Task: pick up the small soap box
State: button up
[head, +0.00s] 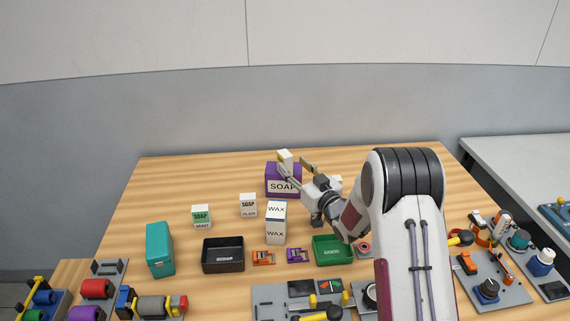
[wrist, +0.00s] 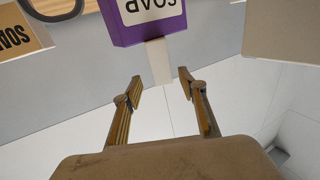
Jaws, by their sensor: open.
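The purple soap box (head: 283,188) stands upright at the back middle of the table, with a pale block (head: 285,157) at its top. The purple box (wrist: 150,32) shows upside down in the wrist view, and a pale strip (wrist: 158,62) runs from it toward the gap between my fingers. Two smaller soap boxes, one marked mint (head: 201,218) and one marked plain (head: 248,206), stand to its left, apart from my gripper. My gripper (head: 296,168) is open beside the purple box's top; its fingers (wrist: 162,86) hold nothing. Whether they touch the pale block is unclear.
A white wax box (head: 276,232) stands in front of the purple box. A teal box (head: 159,250), black scrap tray (head: 222,258) and green tray (head: 333,255) stand nearer. Another soap-lettered box (wrist: 18,40) is partly cut off in the wrist view. The table's back left is clear.

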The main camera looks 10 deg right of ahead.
aim_at(289, 162)
jog(key=shift+w+a, duration=0.15)
jog(key=shift+w, duration=0.1)
jog(key=shift+w, duration=0.15)
jog(key=shift+a+x, duration=0.1)
jog(key=shift+x, duration=1.1)
jog(key=shift+a+x, duration=0.15)
jog(key=shift+x, duration=1.1)
grip_shut()
